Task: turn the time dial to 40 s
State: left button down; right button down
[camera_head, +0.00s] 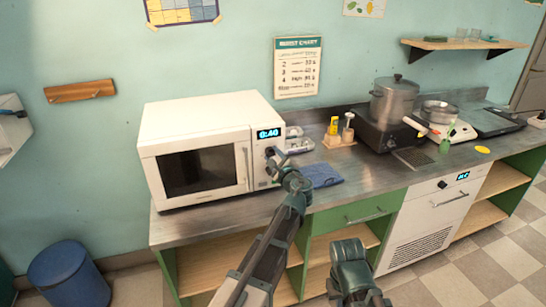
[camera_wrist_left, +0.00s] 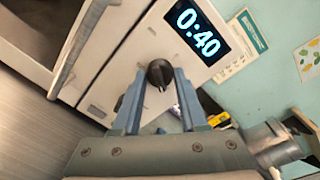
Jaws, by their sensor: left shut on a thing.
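The white microwave (camera_head: 195,110) stands on the left of the counter with its door shut. Its display (camera_head: 268,133) reads 0:40, and the same display (camera_wrist_left: 198,33) reads 0:40 in the left wrist view. The dark round time dial (camera_wrist_left: 159,72) is on the panel beside the display. My left gripper (camera_head: 274,161) is at the panel, below the display. In the left wrist view my left gripper (camera_wrist_left: 160,82) has a finger on each side of the dial and is shut on it. My right gripper's fingers do not show.
A blue cloth (camera_head: 321,175) lies on the counter right of my left gripper. Small bottles (camera_head: 340,130) stand behind it. A big pot (camera_head: 395,102) sits on a stove farther right. The microwave's door handle (camera_wrist_left: 80,48) is close to the panel.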

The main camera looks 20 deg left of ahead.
pick_arm(q)
jog(key=shift+s, duration=0.1)
jog(key=shift+c, duration=2.2)
grip_release()
jog(key=shift+s+d, duration=0.1)
